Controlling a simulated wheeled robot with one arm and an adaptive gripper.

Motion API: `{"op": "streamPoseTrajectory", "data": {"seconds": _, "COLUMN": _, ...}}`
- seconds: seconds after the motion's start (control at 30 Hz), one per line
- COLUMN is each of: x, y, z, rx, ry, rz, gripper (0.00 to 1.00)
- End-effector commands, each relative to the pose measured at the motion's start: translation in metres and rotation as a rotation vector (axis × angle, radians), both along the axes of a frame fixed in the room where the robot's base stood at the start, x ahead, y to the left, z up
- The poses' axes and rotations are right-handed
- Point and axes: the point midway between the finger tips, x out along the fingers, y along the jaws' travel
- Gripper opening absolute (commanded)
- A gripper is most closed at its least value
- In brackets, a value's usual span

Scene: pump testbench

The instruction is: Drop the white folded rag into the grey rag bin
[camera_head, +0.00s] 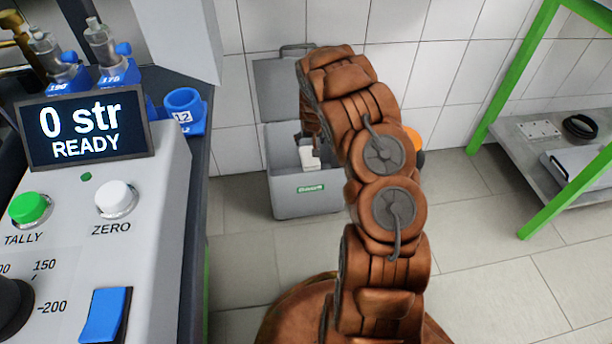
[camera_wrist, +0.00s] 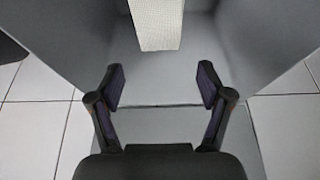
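The grey rag bin (camera_head: 296,208) stands on the floor against the tiled wall with its lid (camera_head: 284,88) up. Its inner grey walls fill much of the wrist view (camera_wrist: 65,45). The white folded rag (camera_head: 309,157) shows inside the bin's opening; in the wrist view it is a white textured block (camera_wrist: 157,24), cut off by the top edge. My gripper (camera_wrist: 161,84) is open, its two dark fingers apart with nothing between them. The rag is beyond the fingertips, clear of both. I cannot tell whether it rests on the bin's bottom. My arm hides the bin's right side.
The testbench console (camera_head: 150,205) with its display and buttons stands at the left. A blue cup-like holder (camera_head: 185,108) is on its far edge. A green-framed shelf (camera_head: 510,140) stands at the right.

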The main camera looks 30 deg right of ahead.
Motion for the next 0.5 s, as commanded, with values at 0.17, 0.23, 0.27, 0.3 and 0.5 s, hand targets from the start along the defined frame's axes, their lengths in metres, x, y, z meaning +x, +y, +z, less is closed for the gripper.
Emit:
{"op": "streamPoseTrajectory", "data": {"seconds": 0.17, "x": 0.0000, "y": 0.0000, "z": 0.0000, "rx": 0.000, "ry": 0.000, "rz": 0.000, "gripper": 0.95}}
{"op": "streamPoseTrajectory", "data": {"seconds": 0.23, "x": 0.0000, "y": 0.0000, "z": 0.0000, "rx": 0.000, "ry": 0.000, "rz": 0.000, "gripper": 0.95}}
{"op": "streamPoseTrajectory", "data": {"seconds": 0.27, "x": 0.0000, "y": 0.0000, "z": 0.0000, "rx": 0.000, "ry": 0.000, "rz": 0.000, "gripper": 0.95}}
{"op": "streamPoseTrajectory", "data": {"seconds": 0.3, "x": 0.0000, "y": 0.0000, "z": 0.0000, "rx": 0.000, "ry": 0.000, "rz": 0.000, "gripper": 0.95}}
{"op": "streamPoseTrajectory", "data": {"seconds": 0.5, "x": -0.0008, "y": 0.0003, "z": 0.0023, "rx": -0.001, "ry": 0.000, "rz": 0.000, "gripper": 0.95}}
